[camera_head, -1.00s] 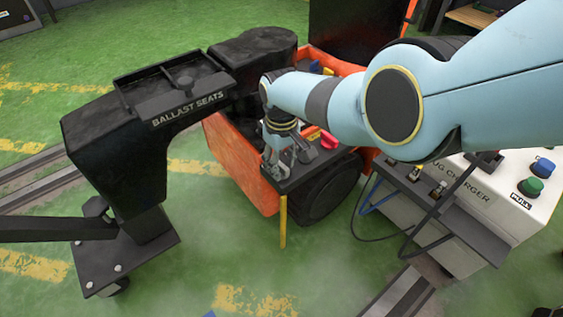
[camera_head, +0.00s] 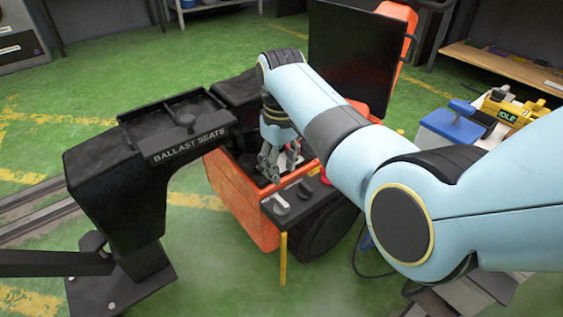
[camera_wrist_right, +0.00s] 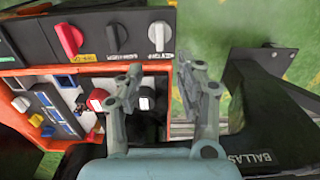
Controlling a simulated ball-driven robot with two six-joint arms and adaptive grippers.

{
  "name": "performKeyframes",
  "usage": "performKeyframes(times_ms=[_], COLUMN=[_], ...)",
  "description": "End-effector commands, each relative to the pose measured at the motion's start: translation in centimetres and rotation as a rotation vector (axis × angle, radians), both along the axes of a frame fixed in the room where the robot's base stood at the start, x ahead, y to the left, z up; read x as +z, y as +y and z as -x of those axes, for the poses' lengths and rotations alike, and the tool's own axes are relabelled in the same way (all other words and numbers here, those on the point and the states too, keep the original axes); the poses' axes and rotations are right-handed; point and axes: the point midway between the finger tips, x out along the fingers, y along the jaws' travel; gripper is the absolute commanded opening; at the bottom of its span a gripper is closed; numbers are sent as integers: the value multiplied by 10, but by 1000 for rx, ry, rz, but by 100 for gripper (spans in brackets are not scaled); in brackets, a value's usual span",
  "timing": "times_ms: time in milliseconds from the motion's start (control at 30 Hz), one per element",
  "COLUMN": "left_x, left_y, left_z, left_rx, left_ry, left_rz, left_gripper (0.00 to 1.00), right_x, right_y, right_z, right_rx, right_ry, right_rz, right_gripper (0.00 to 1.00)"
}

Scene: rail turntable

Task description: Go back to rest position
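My right gripper (camera_head: 281,163) hangs over the open orange cart, just behind its black switch panel (camera_head: 317,191). It also shows in the right wrist view (camera_wrist_right: 168,90), its two fingers well apart and nothing clearly held. A white-and-black plug-like part (camera_wrist_right: 147,98) shows between the fingers, apparently below them in the cart; contact cannot be told. The cart (camera_head: 240,196) has an orange body and a raised black lid (camera_head: 350,55). My left gripper is not in view.
A black post with a tray labelled BALLAST SEATS (camera_head: 190,145) stands left of the cart, close to my gripper. Red, black and white knobs (camera_wrist_right: 110,38) line the panel. A blue-topped box (camera_head: 455,122) and a yellow IDLE device (camera_head: 508,112) are at right. Green floor is open behind.

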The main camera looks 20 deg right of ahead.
Motion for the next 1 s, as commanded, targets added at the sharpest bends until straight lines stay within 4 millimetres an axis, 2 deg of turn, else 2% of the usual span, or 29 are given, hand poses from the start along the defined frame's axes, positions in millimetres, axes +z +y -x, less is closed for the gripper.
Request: performKeyframes(times_ms=[133, 567, 667, 767, 867, 1000], left_x=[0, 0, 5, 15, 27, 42], left_y=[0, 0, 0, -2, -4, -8], left_z=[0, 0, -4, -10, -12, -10], left_rx=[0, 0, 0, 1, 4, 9], left_ry=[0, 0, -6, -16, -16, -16], left_rz=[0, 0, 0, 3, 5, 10], left_gripper=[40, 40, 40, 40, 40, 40], right_x=[7, 7, 0, -23, -58, -116], right_y=[0, 0, -2, -12, -27, -52], right_z=[1, 1, 14, 52, 115, 218], right_rx=[0, 0, -1, -7, -12, -28], right_ry=[1, 2, 26, 96, 212, 326], right_rz=[0, 0, 2, 17, 37, 60], right_gripper=[37, 37, 37, 37, 37, 37])
